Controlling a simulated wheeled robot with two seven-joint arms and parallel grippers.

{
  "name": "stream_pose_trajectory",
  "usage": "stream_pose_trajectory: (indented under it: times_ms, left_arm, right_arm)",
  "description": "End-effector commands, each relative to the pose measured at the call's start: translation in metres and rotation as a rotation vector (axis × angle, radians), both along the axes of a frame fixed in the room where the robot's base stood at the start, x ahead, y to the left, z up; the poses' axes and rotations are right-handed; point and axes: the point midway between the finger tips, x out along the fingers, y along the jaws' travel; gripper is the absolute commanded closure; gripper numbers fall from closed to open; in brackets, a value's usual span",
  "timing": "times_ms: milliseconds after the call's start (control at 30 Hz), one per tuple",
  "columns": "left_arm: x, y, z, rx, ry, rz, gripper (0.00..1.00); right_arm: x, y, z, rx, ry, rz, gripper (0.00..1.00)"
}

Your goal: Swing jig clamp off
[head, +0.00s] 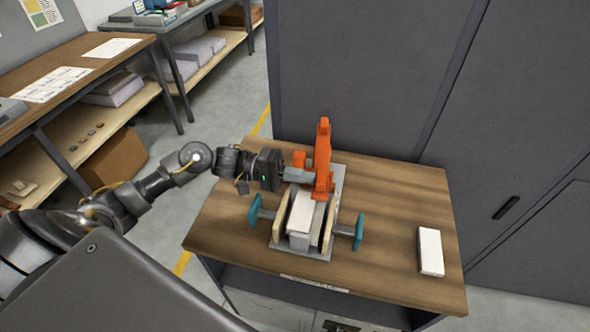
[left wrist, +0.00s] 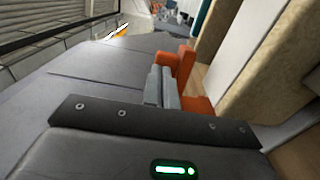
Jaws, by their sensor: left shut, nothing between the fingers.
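The jig (head: 284,247) stands on the wooden table, a grey base with pale side plates and teal-ended screws. A white and grey block (head: 301,216) sits between the plates. The orange clamp (head: 322,160) rises upright at the back of the jig. My left gripper (head: 309,176) is shut and empty, its fingers beside the clamp's orange part; whether they touch cannot be told. In the left wrist view the shut fingers (left wrist: 162,86) point at the orange clamp (left wrist: 184,63), with a pale plate at the right. My right gripper is not in view.
A loose white block (head: 430,251) lies at the right of the wooden table (head: 390,210). Dark grey cabinets (head: 370,70) stand close behind. A workbench (head: 70,65) with papers and shelf boxes is at the left. The table's right half is mostly clear.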

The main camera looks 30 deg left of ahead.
Motion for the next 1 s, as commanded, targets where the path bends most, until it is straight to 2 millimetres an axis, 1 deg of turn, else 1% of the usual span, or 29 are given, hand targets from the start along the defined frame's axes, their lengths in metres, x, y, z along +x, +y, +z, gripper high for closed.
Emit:
stream_pose_trajectory:
  times_ms: [167, 267, 367, 600, 700, 833, 1000]
  left_arm:
    - [0.000, 0.002, -0.001, 0.001, 0.000, 0.000, 1.00]
    - [-0.002, 0.009, -0.002, 0.003, 0.001, 0.002, 1.00]
    - [-0.006, 0.024, -0.004, 0.004, 0.001, 0.003, 1.00]
    - [-0.018, 0.069, -0.004, 0.003, 0.003, 0.002, 1.00]
    - [-0.022, 0.085, -0.003, 0.003, 0.003, 0.002, 1.00]
    - [-0.025, 0.098, -0.002, 0.002, 0.001, 0.001, 1.00]
    - [-0.027, 0.105, -0.001, 0.001, 0.001, 0.000, 1.00]
  right_arm:
    - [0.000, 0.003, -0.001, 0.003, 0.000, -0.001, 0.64]
    - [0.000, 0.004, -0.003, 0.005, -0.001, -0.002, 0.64]
    - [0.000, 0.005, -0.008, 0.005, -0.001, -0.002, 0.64]
    - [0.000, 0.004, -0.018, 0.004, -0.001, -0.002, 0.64]
    - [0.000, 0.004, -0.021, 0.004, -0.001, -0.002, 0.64]
    - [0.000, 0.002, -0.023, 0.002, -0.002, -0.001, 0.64]
    - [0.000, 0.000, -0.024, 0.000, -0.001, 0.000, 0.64]
